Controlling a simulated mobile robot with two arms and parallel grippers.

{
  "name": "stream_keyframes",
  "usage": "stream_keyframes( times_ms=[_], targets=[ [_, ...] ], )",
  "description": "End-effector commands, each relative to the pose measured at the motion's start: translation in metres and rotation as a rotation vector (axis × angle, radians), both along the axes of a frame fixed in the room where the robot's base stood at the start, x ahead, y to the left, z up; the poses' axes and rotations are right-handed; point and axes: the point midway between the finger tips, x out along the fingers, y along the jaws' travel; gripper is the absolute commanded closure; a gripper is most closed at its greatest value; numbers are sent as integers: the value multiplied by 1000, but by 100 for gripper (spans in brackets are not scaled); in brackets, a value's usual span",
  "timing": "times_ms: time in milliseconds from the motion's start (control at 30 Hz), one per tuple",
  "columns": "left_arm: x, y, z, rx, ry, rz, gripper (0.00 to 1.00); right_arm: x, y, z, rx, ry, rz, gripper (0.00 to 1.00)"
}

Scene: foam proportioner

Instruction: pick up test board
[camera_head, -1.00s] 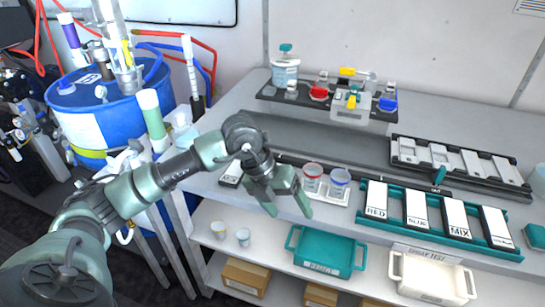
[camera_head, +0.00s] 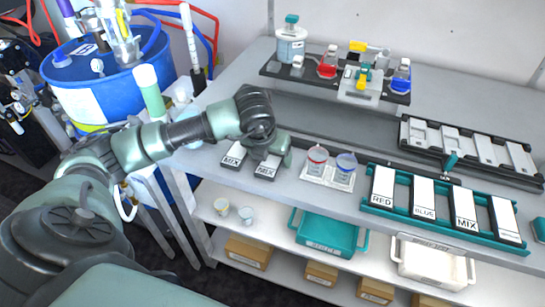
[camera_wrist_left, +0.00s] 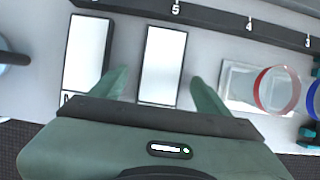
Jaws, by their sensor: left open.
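Two white test boards lie side by side on the table's front left, both marked MIX in the head view: a left board (camera_head: 233,154) and a right board (camera_head: 265,169). My left gripper (camera_head: 270,152) is over the right board and partly hides it. In the left wrist view, the left gripper (camera_wrist_left: 159,77) is open, with the right board (camera_wrist_left: 162,62) between its two green fingers and the left board (camera_wrist_left: 88,48) outside the left finger. I cannot tell whether the fingers touch the board. My right gripper is not in view.
Close right of the gripper is a clear tray (camera_head: 327,183) with red-rimmed (camera_head: 316,160) and blue-rimmed (camera_head: 346,166) cups. A teal rack (camera_head: 444,229) with labelled boards stands further right. A numbered dark rail (camera_wrist_left: 215,17) runs behind the boards.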

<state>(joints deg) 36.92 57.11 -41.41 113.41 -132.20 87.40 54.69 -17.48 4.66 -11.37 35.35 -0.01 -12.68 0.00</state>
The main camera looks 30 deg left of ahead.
Motion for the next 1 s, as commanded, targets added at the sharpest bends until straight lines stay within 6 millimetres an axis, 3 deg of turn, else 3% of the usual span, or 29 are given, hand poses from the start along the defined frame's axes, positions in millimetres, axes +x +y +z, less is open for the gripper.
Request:
stream_keyframes(
  times_ms=[233, 267, 467, 500, 800, 1000],
  targets=[
    [1, 0, -3, 0, -1, -1, 24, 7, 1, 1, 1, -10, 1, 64],
    [1, 0, -3, 0, -1, -1, 29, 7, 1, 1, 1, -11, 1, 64],
    [1, 0, -3, 0, -1, -1, 85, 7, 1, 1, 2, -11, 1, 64],
    [1, 0, -2, 0, -1, -1, 90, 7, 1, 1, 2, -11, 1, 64],
    [1, 0, 0, 0, -2, -1, 90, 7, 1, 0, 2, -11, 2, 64],
    [3, 0, 20, 0, -6, -1, 90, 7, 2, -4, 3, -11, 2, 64]
  ],
)
